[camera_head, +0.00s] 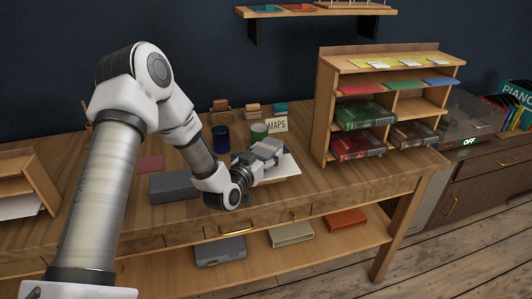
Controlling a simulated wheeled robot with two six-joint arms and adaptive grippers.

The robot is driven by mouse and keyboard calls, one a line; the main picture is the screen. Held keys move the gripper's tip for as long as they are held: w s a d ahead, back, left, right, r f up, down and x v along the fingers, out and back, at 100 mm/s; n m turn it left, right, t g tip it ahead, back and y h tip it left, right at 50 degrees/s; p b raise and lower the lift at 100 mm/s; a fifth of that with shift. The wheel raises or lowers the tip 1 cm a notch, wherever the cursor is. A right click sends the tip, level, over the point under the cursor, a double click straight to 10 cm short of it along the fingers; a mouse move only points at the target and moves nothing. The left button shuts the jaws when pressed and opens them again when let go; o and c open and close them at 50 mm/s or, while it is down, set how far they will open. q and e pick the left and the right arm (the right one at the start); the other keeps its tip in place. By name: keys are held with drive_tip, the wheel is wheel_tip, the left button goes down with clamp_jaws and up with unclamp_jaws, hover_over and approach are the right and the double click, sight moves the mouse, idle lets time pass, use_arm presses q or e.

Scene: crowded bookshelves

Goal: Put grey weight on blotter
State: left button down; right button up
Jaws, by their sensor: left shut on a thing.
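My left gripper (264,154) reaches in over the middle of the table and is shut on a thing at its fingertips. That thing looks like the grey weight, but it is small and blends with the grey fingers. Just below and behind the gripper lies a flat white sheet or pad (287,170), partly covered by the gripper; a blue edge shows at its left. I cannot tell for sure whether this pad is the blotter, or whether the held thing touches it. A small dull red flat piece (150,163) lies further left on the table. My right gripper is out of view.
A grey box (173,187) lies left of the gripper. A dark blue cup (221,138), a green cup (259,131) and a MAPS card (277,125) stand behind it. A wooden shelf unit (325,112) with books stands to the right. Boxes lie on the lower shelf.

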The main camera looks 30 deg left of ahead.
use_arm(q)
drive_tip(key=shift+a+f, duration=0.1)
drive_tip(key=shift+f, duration=0.1)
drive_tip(key=shift+f, duration=0.1)
drive_tip(key=shift+c, duration=0.7)
unclamp_jaws()
drive_tip(key=shift+s, duration=0.1)
